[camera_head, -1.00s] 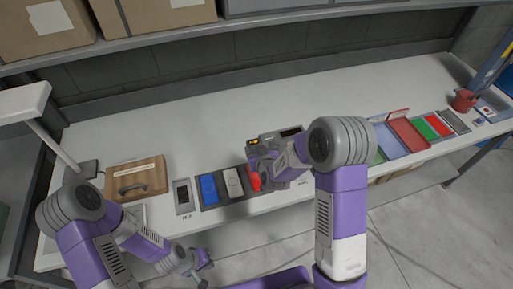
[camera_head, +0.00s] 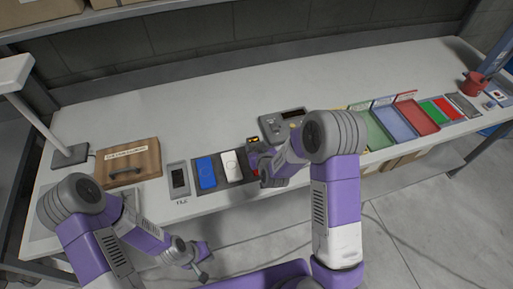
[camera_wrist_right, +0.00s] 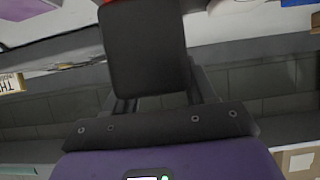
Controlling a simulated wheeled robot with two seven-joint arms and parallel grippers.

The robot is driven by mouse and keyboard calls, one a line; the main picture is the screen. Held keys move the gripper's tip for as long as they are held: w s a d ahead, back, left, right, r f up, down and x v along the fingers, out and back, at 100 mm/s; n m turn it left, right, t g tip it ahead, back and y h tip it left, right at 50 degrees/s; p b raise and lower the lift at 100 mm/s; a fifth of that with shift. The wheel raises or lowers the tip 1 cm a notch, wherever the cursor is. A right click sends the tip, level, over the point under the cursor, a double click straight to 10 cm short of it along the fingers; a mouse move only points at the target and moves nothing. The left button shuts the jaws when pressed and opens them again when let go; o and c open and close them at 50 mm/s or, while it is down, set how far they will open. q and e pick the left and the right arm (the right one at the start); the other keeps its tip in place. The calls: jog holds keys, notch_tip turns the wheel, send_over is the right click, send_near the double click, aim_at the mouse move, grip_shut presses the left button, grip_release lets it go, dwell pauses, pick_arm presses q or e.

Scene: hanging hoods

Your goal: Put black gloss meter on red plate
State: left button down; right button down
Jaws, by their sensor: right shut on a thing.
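My right gripper (camera_head: 256,163) is low over the front part of the bench, right of the white piece. In the right wrist view it is shut on a black block, which I take for the black gloss meter (camera_wrist_right: 145,45). A small part of red shows beside the block in that view. In the head view a bit of red (camera_head: 255,173) shows under the gripper, mostly hidden. A red flat panel (camera_head: 447,108) lies further right, beside a green one. My left gripper (camera_head: 203,267) hangs in front of the bench; its jaws are too small to read.
A dark tray holds a blue piece (camera_head: 206,173) and a white piece (camera_head: 231,166). A grey device (camera_head: 283,123) stands behind my right gripper. Green, blue and red trays (camera_head: 412,116) stand at right, with a red cup (camera_head: 475,84). A wooden box (camera_head: 130,163) is left.

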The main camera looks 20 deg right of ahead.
jog(key=shift+r, duration=0.1)
dwell(0.7)
jog(key=shift+f+b, duration=0.55)
jog(key=shift+b, duration=0.25)
jog(key=shift+c, duration=1.6)
grip_release()
jog(key=shift+o, duration=0.2)
jog(key=shift+s+f, duration=0.1)
jog(key=shift+f, duration=0.05)
jog(key=v, duration=0.7)
jog(key=shift+s+r, duration=0.2)
jog(key=shift+s, duration=0.05)
